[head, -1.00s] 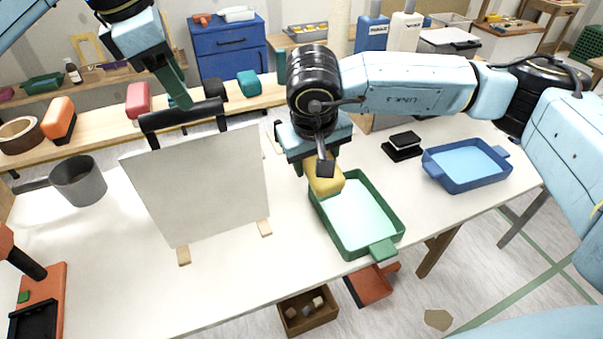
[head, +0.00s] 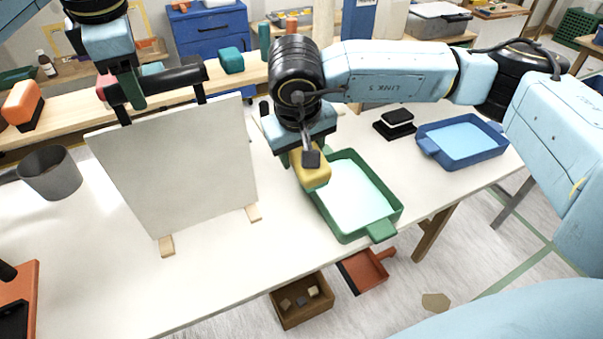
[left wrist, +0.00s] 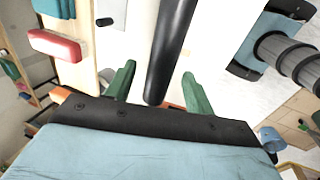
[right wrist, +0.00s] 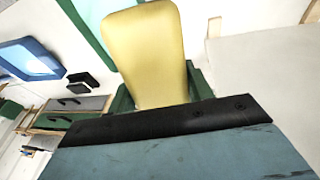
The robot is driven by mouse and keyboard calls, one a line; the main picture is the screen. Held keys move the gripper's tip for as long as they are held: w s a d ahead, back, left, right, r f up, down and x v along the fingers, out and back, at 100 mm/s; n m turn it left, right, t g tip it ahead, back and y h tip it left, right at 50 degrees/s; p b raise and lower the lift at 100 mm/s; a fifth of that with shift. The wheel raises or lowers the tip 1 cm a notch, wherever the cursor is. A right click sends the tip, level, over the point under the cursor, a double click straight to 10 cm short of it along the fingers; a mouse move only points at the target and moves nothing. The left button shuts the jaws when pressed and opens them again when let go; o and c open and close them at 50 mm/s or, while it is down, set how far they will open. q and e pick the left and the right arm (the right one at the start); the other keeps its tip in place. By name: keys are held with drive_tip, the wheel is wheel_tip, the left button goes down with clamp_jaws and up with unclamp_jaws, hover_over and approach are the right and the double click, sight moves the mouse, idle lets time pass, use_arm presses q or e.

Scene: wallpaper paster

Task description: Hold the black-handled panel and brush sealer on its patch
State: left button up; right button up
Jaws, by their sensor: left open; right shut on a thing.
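The pale grey panel (head: 180,170) stands upright on wooden feet, with a black handle bar (head: 160,86) along its top. My left gripper (head: 134,90) is open at the left part of this bar. In the left wrist view the black bar (left wrist: 172,50) lies between its two green fingers (left wrist: 158,88). The yellow tool (right wrist: 145,50) also fills the upper middle of the right wrist view. I cannot make out a patch on the panel's face.
The green tray holds pale liquid. A blue tray (head: 430,147) and a black pad (head: 395,123) stand at the right. A grey pot (head: 50,173) stands at the left. A wooden shelf (head: 60,128) runs behind the panel. The table front is clear.

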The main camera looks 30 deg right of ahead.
use_arm(q)
drive_tip(key=shift+b+x, duration=0.55)
drive_tip(key=shift+x, duration=0.8)
clamp_jaws()
unclamp_jaws()
drive_tip(key=shift+p+v, duration=0.65)
drive_tip(key=shift+v, duration=0.35)
drive_tip(key=shift+f, duration=0.1)
